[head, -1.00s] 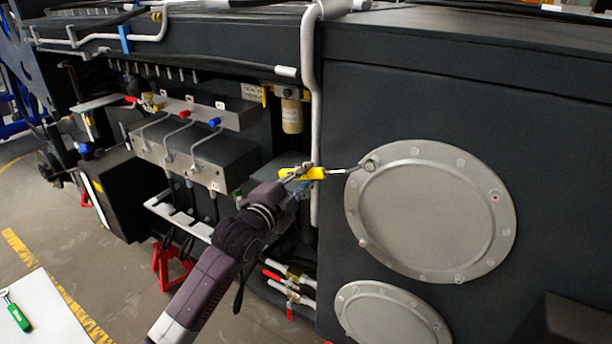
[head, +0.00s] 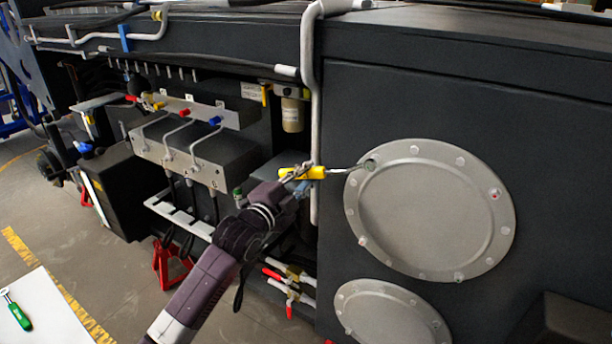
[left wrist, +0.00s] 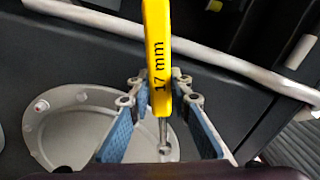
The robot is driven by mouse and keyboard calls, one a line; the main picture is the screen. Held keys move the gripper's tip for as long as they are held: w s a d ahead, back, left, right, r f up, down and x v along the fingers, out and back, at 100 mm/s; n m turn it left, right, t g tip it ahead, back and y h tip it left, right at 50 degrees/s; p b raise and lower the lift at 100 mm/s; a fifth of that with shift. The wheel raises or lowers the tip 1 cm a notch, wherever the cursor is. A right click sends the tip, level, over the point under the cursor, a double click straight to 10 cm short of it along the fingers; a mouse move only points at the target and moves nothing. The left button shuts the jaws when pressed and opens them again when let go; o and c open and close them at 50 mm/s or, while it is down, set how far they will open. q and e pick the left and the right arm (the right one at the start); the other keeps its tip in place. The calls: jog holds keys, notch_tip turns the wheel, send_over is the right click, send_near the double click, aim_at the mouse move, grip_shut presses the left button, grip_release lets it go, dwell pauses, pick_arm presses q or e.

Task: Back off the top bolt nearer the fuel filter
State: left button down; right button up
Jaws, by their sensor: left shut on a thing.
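My left gripper (head: 296,173) is shut on a yellow-handled wrench (head: 316,173), marked 17 mm in the left wrist view (left wrist: 158,50). The wrench's metal shaft points right, and its far end lies at the upper-left bolt (head: 370,165) of the upper round cover (head: 430,215). I cannot tell whether the end is fully seated around that bolt. The cream fuel filter (head: 292,115) hangs above and left of the gripper. The left wrist view shows the cover (left wrist: 85,125) behind the blue finger pads. My right gripper is not in view.
A grey vertical pipe (head: 307,70) runs close behind the wrench handle. A second round cover (head: 390,315) sits below. Valve blocks and hoses lie to the left. A green-handled tool (head: 20,315) lies on a white surface at the lower left.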

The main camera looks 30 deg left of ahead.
pick_arm(q)
jog(key=shift+w+r, duration=0.1)
jog(key=shift+w, duration=1.2)
jog(key=f+n, duration=0.1)
jog(key=d+f+n+b, duration=0.1)
jog(key=shift+d+f, duration=0.2)
jog(key=shift+f, duration=0.15)
jog(key=shift+d+f+n, duration=0.45)
jog(key=shift+f+n, duration=0.1)
jog(key=shift+f, duration=0.05)
jog(key=shift+d+f+n, duration=0.4)
jog(key=shift+f+n, duration=0.15)
jog(key=shift+f, duration=0.05)
